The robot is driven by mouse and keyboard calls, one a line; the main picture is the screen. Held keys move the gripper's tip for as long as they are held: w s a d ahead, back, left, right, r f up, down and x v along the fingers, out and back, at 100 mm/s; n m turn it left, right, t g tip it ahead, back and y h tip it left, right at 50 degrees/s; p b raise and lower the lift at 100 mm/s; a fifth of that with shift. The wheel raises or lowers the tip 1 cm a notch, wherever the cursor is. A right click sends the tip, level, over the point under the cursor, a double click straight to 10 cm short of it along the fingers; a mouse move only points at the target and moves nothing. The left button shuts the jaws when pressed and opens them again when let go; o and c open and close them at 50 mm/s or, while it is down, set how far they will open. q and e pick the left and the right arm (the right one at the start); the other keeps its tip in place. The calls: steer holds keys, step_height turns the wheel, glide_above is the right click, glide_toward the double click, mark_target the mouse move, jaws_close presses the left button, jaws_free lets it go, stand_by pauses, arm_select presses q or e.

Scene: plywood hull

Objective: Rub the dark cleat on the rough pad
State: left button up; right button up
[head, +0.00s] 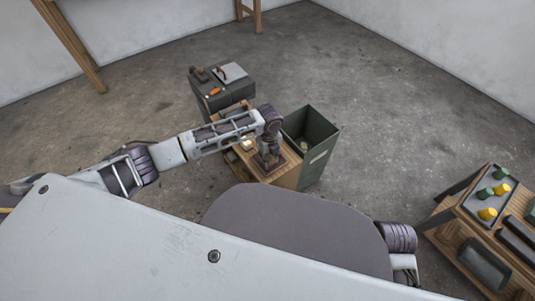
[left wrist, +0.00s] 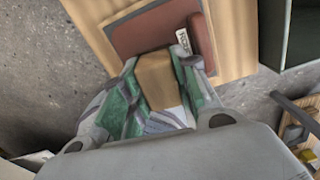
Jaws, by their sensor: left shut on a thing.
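My left gripper (head: 268,160) reaches down over a wooden stand (head: 290,181). In the left wrist view, my left gripper (left wrist: 160,95) is shut on a brown wooden block, seemingly the cleat (left wrist: 155,78). A flat reddish-brown pad (left wrist: 150,30) lies on the wooden top, just beyond the cleat's far end. A darker red strip with a white label (left wrist: 184,40) runs along the pad's right side; the label's text is too small to read. Whether the cleat touches the pad cannot be told. My right gripper is out of view.
An open green bin (head: 318,150) stands right beside the stand. A pale block (head: 246,145) lies left of my gripper. A dark case (head: 222,92) with small things on top stands behind. A wooden table (head: 440,238) with a tray (head: 475,208) of yellow and green pieces is at the right.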

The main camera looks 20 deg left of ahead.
arm_select(q)
steer(key=shift+s+d, duration=0.15)
steer(key=shift+w+a+p, duration=0.7)
steer(key=shift+w+a, duration=0.45)
steer(key=shift+a, duration=0.25)
steer(key=shift+d, duration=0.1)
steer(key=shift+s+d+p, duration=0.55)
steer(key=shift+p, duration=0.2)
steer(key=shift+s+d+f+p, duration=0.1)
steer(key=shift+s+d+p, duration=0.45)
steer(key=shift+d, duration=0.1)
steer(key=shift+s+d, duration=0.1)
